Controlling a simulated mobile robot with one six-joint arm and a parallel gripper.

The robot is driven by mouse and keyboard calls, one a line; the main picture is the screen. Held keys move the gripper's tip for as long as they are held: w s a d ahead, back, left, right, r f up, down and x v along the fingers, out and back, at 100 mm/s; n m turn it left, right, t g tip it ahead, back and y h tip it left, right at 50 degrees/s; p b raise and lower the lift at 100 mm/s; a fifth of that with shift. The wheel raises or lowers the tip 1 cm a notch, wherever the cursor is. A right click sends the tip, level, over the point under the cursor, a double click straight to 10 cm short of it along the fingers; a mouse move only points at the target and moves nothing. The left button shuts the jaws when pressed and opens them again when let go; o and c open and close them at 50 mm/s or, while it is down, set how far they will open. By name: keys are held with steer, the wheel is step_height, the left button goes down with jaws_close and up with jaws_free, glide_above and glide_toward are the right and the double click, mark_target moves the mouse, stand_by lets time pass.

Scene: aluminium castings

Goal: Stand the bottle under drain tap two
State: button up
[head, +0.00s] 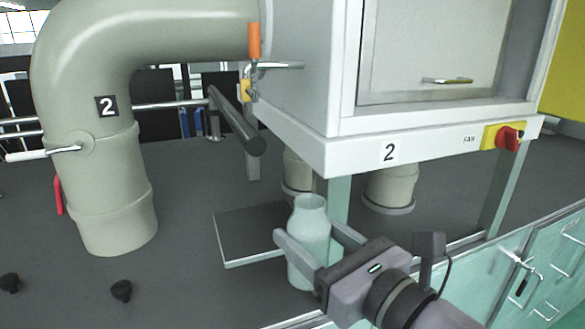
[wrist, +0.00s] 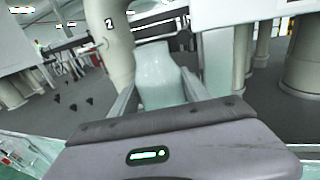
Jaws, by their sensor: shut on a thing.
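The bottle (head: 308,219) is pale, translucent and upright, with a narrower neck. My gripper (head: 322,240) is shut on its body, one finger on each side. The bottle also shows between the fingers in the wrist view (wrist: 158,76). The bottle is below and to the right of this tap, in front of a flat grey plate (head: 240,235). Whether the bottle's base touches anything is unclear.
A thick beige pipe (head: 95,190) marked 2 stands at the left. A dark rail (head: 235,120) runs beside the tap. A green post (head: 338,200) and beige pipe stubs (head: 390,188) stand under the cabinet. Black knobs (head: 121,290) stick up at the lower left. Green cupboards (head: 540,260) line the right.

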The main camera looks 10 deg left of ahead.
steer(key=shift+a+r+p, duration=0.15)
steer(key=shift+r+p, duration=0.3)
steer(key=shift+r, duration=0.4)
steer(key=p+x, duration=0.2)
steer(key=x, duration=0.2)
steer(key=p+x, duration=0.3)
steer(key=x, duration=0.1)
steer(key=p+x, duration=0.2)
steer(key=x, duration=0.3)
steer(key=shift+w+f+p, duration=0.15)
steer(key=shift+f+p, duration=0.2)
steer(key=p+x, duration=0.1)
steer(key=x, duration=0.2)
steer(key=shift+w+a, duration=0.1)
steer(key=shift+w+a+f, duration=0.1)
steer(key=shift+w+f, duration=0.05)
steer(key=shift+f, duration=0.3)
steer(key=shift+w+a+f, duration=0.1)
steer(key=shift+w+f, duration=0.1)
steer(key=shift+f, duration=0.2)
steer(key=shift+s+d+r, duration=0.15)
steer(key=shift+s, duration=0.25)
steer(key=shift+f, duration=0.3)
steer(key=o, duration=1.5)
steer(key=shift+w, duration=0.25)
steer(key=shift+s, duration=0.1)
steer(key=shift+r, duration=0.1)
